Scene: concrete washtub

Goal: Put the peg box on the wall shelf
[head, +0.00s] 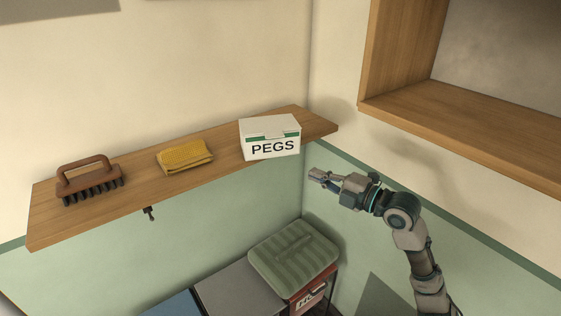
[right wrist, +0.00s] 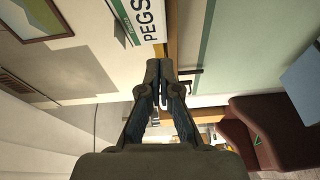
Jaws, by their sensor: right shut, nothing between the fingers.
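The peg box (head: 270,138), white with a green band and the word PEGS, stands upright on the wooden wall shelf (head: 225,172), near its right end. My right gripper (head: 314,174) is shut and empty, to the right of the box and a little lower in the head view. No contact with the box shows there. In the right wrist view the shut fingertips (right wrist: 160,68) point toward the box (right wrist: 145,20), whose lettering shows sideways at the top. My left gripper is in neither view.
A brown brush (head: 89,182) and a folded yellow cloth (head: 184,156) lie on the same shelf, left of the box. A hook (head: 150,213) hangs under the shelf. A green ribbed lid or cushion (head: 294,256) sits below. A wooden cabinet (head: 460,120) is at upper right.

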